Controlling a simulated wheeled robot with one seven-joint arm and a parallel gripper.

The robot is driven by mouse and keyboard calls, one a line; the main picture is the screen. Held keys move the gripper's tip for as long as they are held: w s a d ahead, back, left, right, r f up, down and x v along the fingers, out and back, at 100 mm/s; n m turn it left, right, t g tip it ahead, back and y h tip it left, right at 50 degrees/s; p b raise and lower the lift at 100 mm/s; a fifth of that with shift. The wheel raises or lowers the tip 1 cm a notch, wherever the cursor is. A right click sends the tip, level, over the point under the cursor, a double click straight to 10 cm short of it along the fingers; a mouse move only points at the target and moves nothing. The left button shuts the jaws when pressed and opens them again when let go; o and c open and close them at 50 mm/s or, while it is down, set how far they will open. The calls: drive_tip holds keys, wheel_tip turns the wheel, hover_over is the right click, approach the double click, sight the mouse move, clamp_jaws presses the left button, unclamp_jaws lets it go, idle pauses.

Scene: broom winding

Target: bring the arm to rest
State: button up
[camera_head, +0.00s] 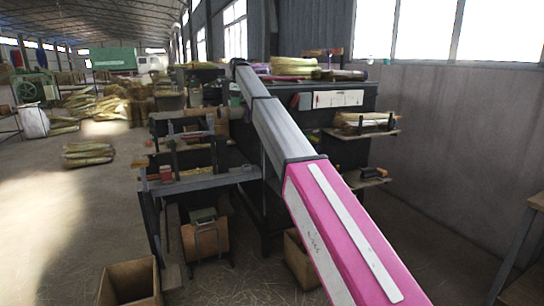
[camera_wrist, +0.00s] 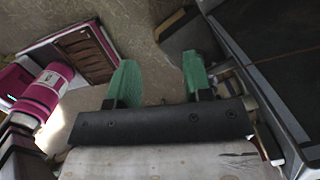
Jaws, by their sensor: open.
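My gripper (camera_wrist: 159,62) shows in the wrist view with its two green fingers apart. Nothing is between them, and bare floor shows through the gap. In the head view my pink and grey arm stretches from the lower right up toward the dark workbench (camera_head: 290,88). It passes in front of the bench and hides part of it. I cannot make out my gripper in the head view.
A work stand (camera_head: 205,180) with shelves and tools is left of my arm. Cardboard boxes (camera_head: 130,283) stand on the floor. Straw bundles (camera_head: 88,154) lie farther left. A grey wall (camera_head: 455,150) closes the right. Open floor (camera_head: 50,220) lies at left.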

drive_tip(key=s+d+f+n, duration=0.3)
drive_tip(key=s+d+f, duration=0.4)
drive_tip(key=f, duration=0.5)
drive_tip(key=s+d+f+n, duration=0.3)
drive_tip(key=s+d+f, duration=0.45)
drive_tip(key=f, duration=0.45)
drive_tip(key=s+d+f+n, duration=0.3)
drive_tip(key=s+d+f, duration=0.4)
drive_tip(key=f, duration=0.5)
drive_tip(key=s+d+f+n, duration=0.3)
drive_tip(key=s+d+f, duration=0.2)
drive_tip(key=s, duration=0.5)
drive_tip(key=s+d+f+n, duration=0.3)
drive_tip(key=s+d+f, duration=0.2)
drive_tip(key=s+f, duration=0.2)
drive_tip(key=s+d+f+n+h, duration=0.1)
drive_tip(key=s+d+f+n, duration=0.3)
drive_tip(key=s, duration=0.8)
wheel_tip(320, 180, down, 2)
drive_tip(key=shift+s+d, duration=0.35)
drive_tip(key=shift+d, duration=0.15)
